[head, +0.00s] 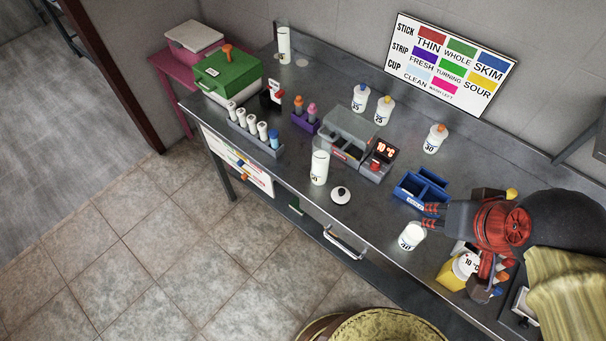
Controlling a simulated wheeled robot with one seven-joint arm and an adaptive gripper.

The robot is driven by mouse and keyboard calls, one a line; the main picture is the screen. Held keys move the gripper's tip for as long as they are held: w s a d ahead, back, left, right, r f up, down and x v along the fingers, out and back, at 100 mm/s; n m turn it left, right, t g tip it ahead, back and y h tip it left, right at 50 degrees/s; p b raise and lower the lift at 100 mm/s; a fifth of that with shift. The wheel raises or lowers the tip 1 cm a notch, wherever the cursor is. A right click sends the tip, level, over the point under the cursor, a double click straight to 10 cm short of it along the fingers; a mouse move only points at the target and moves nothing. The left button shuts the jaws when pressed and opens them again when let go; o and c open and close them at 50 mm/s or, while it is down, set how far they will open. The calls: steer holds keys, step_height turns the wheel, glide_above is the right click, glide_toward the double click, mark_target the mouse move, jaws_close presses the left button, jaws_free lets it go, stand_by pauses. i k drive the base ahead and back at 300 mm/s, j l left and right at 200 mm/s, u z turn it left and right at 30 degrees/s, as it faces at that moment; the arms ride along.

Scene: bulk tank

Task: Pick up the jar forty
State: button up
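No label clearly reads forty. A white open-topped jar (411,237) stands near the bench's front edge; its dark number is hard to read. A taller white jar (319,168) stands farther left with a number that may be 50. A white lid (341,195) with a dark knob lies beside it. My gripper (431,216) reaches in from the right, its red-tipped fingers pointing left, just above the white jar in the picture. I see nothing held between the fingertips, but the finger gap is too small to judge. I cannot tell whether the fingers touch the jar.
A blue divided tray (408,189) lies just behind my gripper. A grey device (351,131), a tube rack (256,135) and a yellow container (456,276) are also on the metal bench.

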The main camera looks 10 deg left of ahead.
mark_target(413, 234)
steer(key=u, duration=0.85)
steer(key=k+l+z, duration=0.1)
steer(key=z, duration=0.75)
steer(key=k+j+z, duration=0.1)
steer(key=z, duration=0.25)
steer(key=k+j+z, duration=0.1)
steer(key=z, duration=0.25)
steer(key=k+z, duration=0.1)
steer(key=z, duration=0.25)
steer(key=k+j+z, duration=0.2)
steer(key=k, duration=0.3)
steer(key=k+j+z, duration=0.2)
steer(key=k, duration=0.3)
steer(key=i+j, duration=0.1)
steer(key=j, duration=0.15)
